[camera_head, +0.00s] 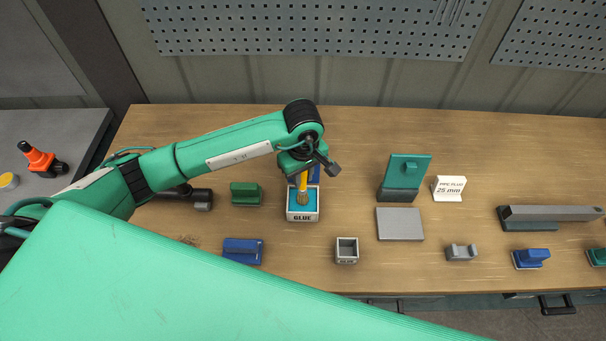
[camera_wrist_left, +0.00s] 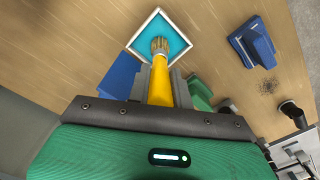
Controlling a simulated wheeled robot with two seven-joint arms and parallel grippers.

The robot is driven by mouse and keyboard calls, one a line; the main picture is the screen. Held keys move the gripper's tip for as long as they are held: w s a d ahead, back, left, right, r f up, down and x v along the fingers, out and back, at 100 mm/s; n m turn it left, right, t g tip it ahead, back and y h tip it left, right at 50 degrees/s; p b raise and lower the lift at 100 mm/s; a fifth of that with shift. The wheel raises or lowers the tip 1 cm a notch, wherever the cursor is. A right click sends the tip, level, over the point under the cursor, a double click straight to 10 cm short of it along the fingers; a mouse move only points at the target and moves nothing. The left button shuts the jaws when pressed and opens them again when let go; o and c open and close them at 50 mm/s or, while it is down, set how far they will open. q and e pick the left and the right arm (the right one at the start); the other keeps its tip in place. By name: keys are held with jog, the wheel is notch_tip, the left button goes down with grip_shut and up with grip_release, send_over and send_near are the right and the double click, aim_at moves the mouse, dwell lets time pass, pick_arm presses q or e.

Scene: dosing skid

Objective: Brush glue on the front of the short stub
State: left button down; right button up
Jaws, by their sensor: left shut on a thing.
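My left gripper (camera_head: 303,172) is shut on a brush (camera_head: 302,186) with a yellow handle, pointing down. In the left wrist view the brush (camera_wrist_left: 160,75) has its tan bristles over the blue glue inside the white glue tray (camera_wrist_left: 133,45). In the head view the tray (camera_head: 302,217) is marked GLUE; I cannot tell whether the bristles touch the glue. A dark pipe-like piece (camera_head: 196,194) lies left of the tray, partly behind my arm; I cannot tell surely that it is the short stub. My right gripper is not in view.
Green (camera_head: 245,194) and blue (camera_head: 243,250) blocks stand left of the tray. A long grey bar (camera_head: 552,213) lies far right.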

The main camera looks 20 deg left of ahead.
pick_arm(q)
jog(key=shift+r+p, duration=0.85)
jog(key=shift+r, duration=2.4)
